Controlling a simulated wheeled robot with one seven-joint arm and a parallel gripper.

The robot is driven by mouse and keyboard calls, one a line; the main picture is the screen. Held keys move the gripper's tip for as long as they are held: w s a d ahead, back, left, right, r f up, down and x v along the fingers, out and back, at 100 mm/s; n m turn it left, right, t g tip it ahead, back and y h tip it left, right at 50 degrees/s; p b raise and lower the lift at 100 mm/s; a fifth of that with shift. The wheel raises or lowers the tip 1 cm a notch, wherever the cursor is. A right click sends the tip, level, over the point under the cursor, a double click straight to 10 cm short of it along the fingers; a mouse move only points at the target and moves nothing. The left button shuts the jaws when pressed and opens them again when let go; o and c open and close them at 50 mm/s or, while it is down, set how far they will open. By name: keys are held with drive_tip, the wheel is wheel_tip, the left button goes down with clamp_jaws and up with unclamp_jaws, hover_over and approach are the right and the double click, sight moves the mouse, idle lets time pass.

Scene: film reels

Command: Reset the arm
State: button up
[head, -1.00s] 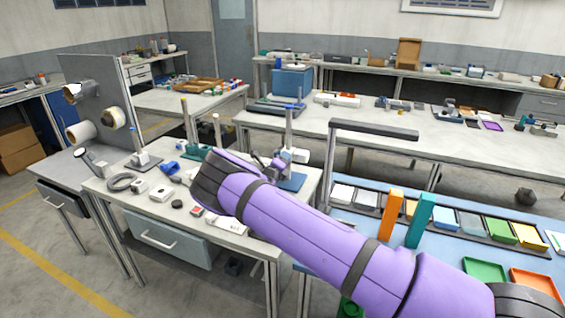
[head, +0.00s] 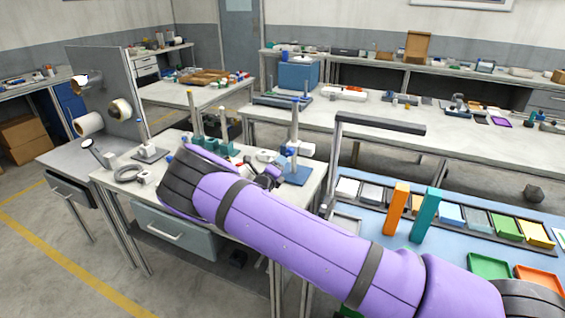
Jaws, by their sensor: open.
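My purple arm (head: 300,232) reaches from the lower right across the near white workbench (head: 117,178), with its dark grey elbow end above the bench top. My gripper (head: 270,176) shows small and dark just beyond the arm, near the blue-based stand (head: 297,174). It is open, and nothing is seen between its fingers. The arm hides part of the gripper and much of the bench top. I cannot tell whether it touches the stand.
A grey panel with tape rolls (head: 120,109) stands at left. At right, a blue bench holds an orange block (head: 397,209), a teal block (head: 426,215) and several colored trays (head: 489,266). A dark lamp bar (head: 380,124) rises behind. Floor at lower left is clear.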

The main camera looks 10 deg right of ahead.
drive_tip(key=shift+s+a, duration=0.3)
drive_tip(key=shift+s, duration=0.1)
drive_tip(key=shift+r, duration=0.1)
drive_tip(key=s+d+r+m+g+h, duration=0.1)
drive_tip(key=s+d+r+m+g, duration=0.3)
drive_tip(key=d+r+m, duration=0.25)
drive_tip(key=s+d+r+m+g+h, duration=0.1)
drive_tip(key=s+d+r+m+g, duration=0.25)
drive_tip(key=d+r+m, duration=0.35)
drive_tip(key=s+d+r+m+g+y, duration=0.4)
drive_tip(key=s+d+r+m+g, duration=0.1)
drive_tip(key=s+r+m, duration=0.6)
drive_tip(key=s+r+m+y, duration=0.3)
drive_tip(key=s+r+m, duration=0.2)
drive_tip(key=s, duration=0.4)
drive_tip(key=s+r+m+y, duration=0.2)
drive_tip(key=s+r+m, duration=0.25)
drive_tip(key=s, duration=0.35)
drive_tip(key=s+a+r+m+t+y, duration=0.1)
drive_tip(key=s+a+m, duration=0.1)
drive_tip(key=s, duration=0.6)
drive_tip(key=s+a+r+m+t+y, duration=0.2)
drive_tip(key=s+m, duration=0.3)
drive_tip(key=s, duration=0.4)
drive_tip(key=shift+s+a+r+m+y, duration=0.2)
drive_tip(key=shift+a+m+y, duration=0.1)
drive_tip(key=shift+a, duration=0.1)
